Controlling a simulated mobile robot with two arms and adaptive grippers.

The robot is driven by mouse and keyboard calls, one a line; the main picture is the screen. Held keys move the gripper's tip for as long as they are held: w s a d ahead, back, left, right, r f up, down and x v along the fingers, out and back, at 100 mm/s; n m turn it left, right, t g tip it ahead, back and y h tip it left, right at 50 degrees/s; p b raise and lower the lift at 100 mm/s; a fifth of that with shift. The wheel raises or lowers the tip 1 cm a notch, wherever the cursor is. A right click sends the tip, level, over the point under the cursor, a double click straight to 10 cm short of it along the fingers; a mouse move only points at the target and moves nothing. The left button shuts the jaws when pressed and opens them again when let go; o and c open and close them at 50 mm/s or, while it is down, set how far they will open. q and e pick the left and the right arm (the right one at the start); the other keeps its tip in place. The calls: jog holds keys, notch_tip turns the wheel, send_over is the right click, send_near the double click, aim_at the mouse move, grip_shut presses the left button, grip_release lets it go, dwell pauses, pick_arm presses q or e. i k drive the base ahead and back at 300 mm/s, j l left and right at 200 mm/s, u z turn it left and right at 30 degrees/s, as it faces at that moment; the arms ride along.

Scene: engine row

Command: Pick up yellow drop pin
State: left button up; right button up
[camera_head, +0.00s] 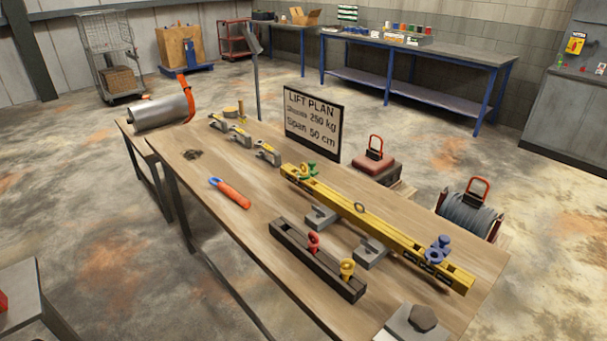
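A yellow pin (347,268) with a ringed head stands upright at the near right end of a dark slotted rack (290,240) on the wooden table. A red pin (313,243) stands beside it in the same rack. Which yellow piece is the drop pin I cannot tell for certain. Neither of my grippers shows in this view.
The yellow beam (340,201) rests near grey blocks (320,217).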

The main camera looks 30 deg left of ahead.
aim_at(304, 172)
jog(key=j+z, duration=0.25)
jog(key=j, duration=0.4)
jog(key=j+z, duration=0.25)
jog(key=j, duration=0.4)
jog(key=k, duration=0.05)
